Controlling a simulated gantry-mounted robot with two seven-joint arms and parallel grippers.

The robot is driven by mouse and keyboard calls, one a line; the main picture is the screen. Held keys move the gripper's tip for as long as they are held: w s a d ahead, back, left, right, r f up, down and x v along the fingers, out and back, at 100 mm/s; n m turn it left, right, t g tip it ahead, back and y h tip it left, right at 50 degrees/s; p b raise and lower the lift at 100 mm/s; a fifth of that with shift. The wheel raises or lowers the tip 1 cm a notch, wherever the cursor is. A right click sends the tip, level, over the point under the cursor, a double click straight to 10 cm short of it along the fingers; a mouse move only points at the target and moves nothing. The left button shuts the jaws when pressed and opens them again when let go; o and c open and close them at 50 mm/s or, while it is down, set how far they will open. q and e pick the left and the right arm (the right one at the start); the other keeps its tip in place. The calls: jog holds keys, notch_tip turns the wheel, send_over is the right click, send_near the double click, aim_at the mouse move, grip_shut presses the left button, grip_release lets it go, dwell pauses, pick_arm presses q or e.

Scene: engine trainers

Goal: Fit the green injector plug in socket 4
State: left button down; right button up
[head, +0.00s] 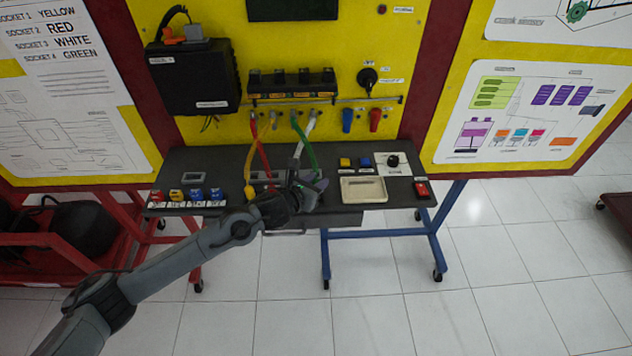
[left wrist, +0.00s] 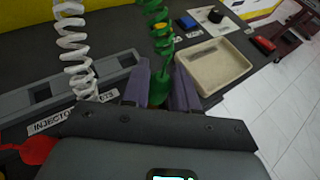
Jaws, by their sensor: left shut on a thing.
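My left gripper (head: 312,186) is over the front of the dark bench. In the left wrist view its two purple-grey fingers (left wrist: 160,90) are closed on the green injector plug (left wrist: 158,90). The plug hangs from a green coiled cable (left wrist: 160,32), which also shows in the head view (head: 307,146). A grey socket strip (left wrist: 45,101) with a label partly reading "INJECTO…" lies left of the fingers. In the head view my arm and the cables partly hide the strip. I cannot make out socket 4. My right gripper is not in view.
A white coiled cable (left wrist: 76,45) hangs left of the plug, and a red plug (left wrist: 36,151) is at lower left. A beige tray (head: 363,190) stands right of the gripper. Red and yellow cables (head: 252,150) hang left. A wall poster (head: 60,40) lists socket 4 as green.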

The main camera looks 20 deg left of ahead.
pick_arm(q)
jog(key=shift+s, duration=0.1)
jog(key=shift+f+b, duration=0.3)
jog(key=shift+b, duration=0.05)
dwell(0.6)
jog(key=shift+f+b, duration=0.55)
jog(key=shift+f, duration=0.1)
jog(key=c, duration=1.1)
grip_release()
jog(key=shift+r, duration=0.1)
jog(key=shift+s+a+r+p, duration=0.25)
jog(key=shift+s+r+p, duration=0.45)
jog(key=shift+s+p, duration=0.2)
jog(key=shift+p+v, duration=0.6)
jog(key=shift+v, duration=0.7)
jog(key=shift+r, duration=0.15)
